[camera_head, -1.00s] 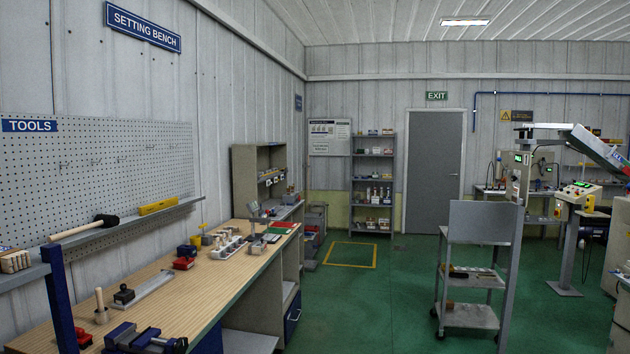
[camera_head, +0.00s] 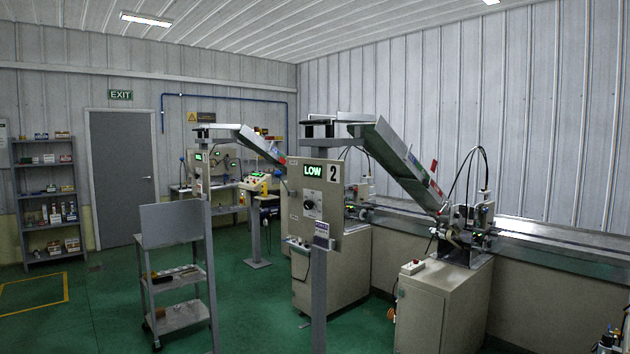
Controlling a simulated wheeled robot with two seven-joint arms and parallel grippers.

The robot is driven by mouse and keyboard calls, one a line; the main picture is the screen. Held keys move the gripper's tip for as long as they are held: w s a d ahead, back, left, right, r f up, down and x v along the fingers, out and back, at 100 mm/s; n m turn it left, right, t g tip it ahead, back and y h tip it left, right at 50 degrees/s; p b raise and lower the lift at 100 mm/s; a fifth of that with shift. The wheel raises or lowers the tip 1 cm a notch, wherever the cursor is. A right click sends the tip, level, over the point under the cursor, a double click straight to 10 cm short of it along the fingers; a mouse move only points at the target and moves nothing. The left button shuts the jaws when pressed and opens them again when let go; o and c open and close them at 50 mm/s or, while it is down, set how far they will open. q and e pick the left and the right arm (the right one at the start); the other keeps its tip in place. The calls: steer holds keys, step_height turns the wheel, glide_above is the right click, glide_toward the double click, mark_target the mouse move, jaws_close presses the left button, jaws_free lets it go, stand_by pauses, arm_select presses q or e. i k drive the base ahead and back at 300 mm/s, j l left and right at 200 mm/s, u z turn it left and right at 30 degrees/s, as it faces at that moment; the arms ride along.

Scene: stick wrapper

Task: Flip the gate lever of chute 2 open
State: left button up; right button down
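The machine marked 2 stands at the middle, with a grey control panel (camera_head: 315,203) that has a lit green "LOW" display (camera_head: 313,171) and a "2" plate (camera_head: 332,173). Its grey chute (camera_head: 397,160) slopes down to the right from the top of the machine. A small red part (camera_head: 434,166) stands up at the chute's far edge near the lower end; I cannot tell for sure whether it is the gate lever, or its position. Neither of my grippers is in view.
A second machine with a similar chute (camera_head: 262,147) stands farther back. A grey cart (camera_head: 174,262) stands at left of centre. A beige cabinet (camera_head: 440,310) bears a mechanism under chute 2's low end. Green floor is open between the cart and the machines.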

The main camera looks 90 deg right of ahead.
mark_target(278, 175)
steer(key=z, duration=2.6)
steer(key=i+j, duration=0.35)
steer(key=i+j+z, duration=0.1)
steer(key=i+j, duration=0.25)
steer(key=j, duration=0.15)
steer(key=i+j, duration=0.3)
steer(key=j, duration=0.2)
steer(key=i+j, duration=0.3)
steer(key=j, duration=0.15)
steer(key=i+j+z, duration=0.1)
steer(key=i+j, duration=0.55)
steer(key=j, duration=0.3)
